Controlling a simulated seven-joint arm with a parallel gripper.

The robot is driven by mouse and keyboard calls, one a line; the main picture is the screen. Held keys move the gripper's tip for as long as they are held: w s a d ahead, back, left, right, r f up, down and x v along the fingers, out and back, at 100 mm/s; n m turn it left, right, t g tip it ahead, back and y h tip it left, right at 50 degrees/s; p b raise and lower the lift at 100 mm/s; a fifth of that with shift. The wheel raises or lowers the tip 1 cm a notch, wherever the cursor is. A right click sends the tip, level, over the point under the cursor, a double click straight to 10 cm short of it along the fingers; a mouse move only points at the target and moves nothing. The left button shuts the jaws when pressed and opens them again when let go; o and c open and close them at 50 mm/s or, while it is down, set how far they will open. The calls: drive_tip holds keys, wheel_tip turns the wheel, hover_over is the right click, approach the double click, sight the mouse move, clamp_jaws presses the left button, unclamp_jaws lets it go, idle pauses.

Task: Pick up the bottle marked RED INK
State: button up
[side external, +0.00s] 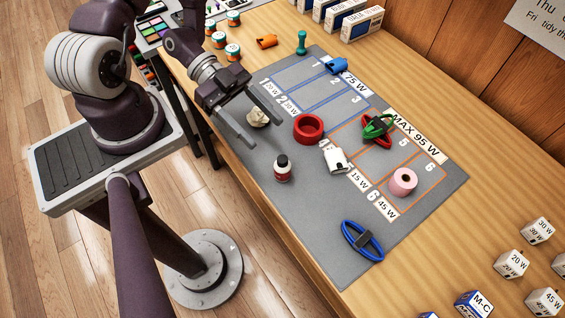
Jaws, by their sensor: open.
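A small bottle (282,168) with a black cap and a white and red label stands upright on the grey mat (315,242), near its front edge. The label's writing is too small to read. My gripper (256,130) is open, its two long grey fingers apart, above the mat's left part. It is up and to the left of the bottle in the picture, not touching it. A crumpled beige lump (258,117) shows between the fingers; I cannot tell whether they touch it.
A red ring (308,128), a white charger-like block (335,157), a pink roll (403,181) and a blue oval item (362,241) lie on the mat. A green and red item (378,130) lies farther back. Labelled cubes (511,264) stand at right. Mat around the bottle is mostly clear.

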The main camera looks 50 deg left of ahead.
approach(283, 169)
drive_tip(key=f, duration=0.1)
drive_tip(key=w+d+f, duration=0.1)
drive_tip(key=f, duration=0.2)
drive_tip(key=shift+w+d+f, duration=0.1)
drive_tip(key=shift+w+d, duration=0.1)
drive_tip(key=shift+d, duration=0.05)
drive_tip(key=x, duration=0.7)
drive_tip(key=shift+d+r, duration=0.1)
drive_tip(key=shift+r, duration=0.2)
clamp_jaws()
